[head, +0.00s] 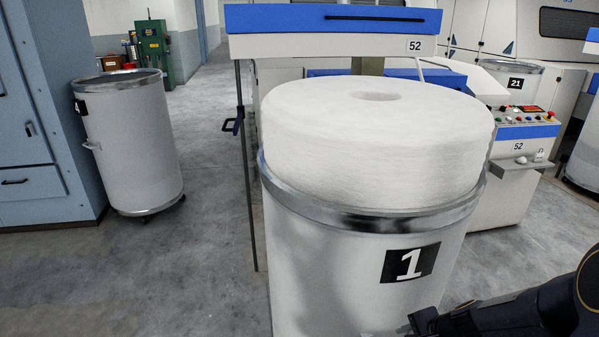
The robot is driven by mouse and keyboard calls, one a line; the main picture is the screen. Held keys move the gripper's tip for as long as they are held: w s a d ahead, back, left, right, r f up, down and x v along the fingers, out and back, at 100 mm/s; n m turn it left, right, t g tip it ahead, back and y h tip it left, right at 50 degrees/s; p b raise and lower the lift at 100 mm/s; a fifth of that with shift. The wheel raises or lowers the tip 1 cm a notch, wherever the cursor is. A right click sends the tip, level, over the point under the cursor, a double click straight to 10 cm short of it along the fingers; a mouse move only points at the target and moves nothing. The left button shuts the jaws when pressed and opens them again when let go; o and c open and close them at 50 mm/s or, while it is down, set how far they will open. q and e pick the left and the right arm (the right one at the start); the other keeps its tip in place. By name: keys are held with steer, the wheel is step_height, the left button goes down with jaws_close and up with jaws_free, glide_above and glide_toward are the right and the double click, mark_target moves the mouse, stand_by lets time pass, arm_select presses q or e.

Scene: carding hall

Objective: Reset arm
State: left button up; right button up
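My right arm comes in at the bottom right corner. The end of my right gripper (425,322) is dark and sits in front of the lower right side of a large white can (315,270) marked 1. The frame's lower edge cuts the gripper, so I cannot tell whether its fingers are open or shut, or whether it touches the can. My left arm and gripper are not in view.
The can holds a tall white fibre coil (375,140) above its metal rim. Behind it stands a blue and white machine (335,35) marked 52, with a control panel (527,130). An empty-looking can (130,145) stands left beside a blue cabinet (40,120). Floor between is clear.

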steer(key=s+a+r+n+t+y+p, duration=0.1)
steer(key=s+a+r+n, duration=0.1)
steer(key=r, duration=0.3)
steer(key=s+a+r+n+y, duration=0.1)
steer(key=a+r+n, duration=0.15)
steer(key=r, duration=0.35)
steer(key=s+a+r+n+p, duration=0.1)
steer(key=s+r+n, duration=0.3)
steer(key=s, duration=0.4)
steer(key=s+a+r+n+h+p, duration=0.1)
steer(key=s+a+r+n+p, duration=0.1)
steer(key=s+r+n, duration=0.3)
steer(key=s, duration=0.2)
steer(key=shift+s+a+r, duration=0.4)
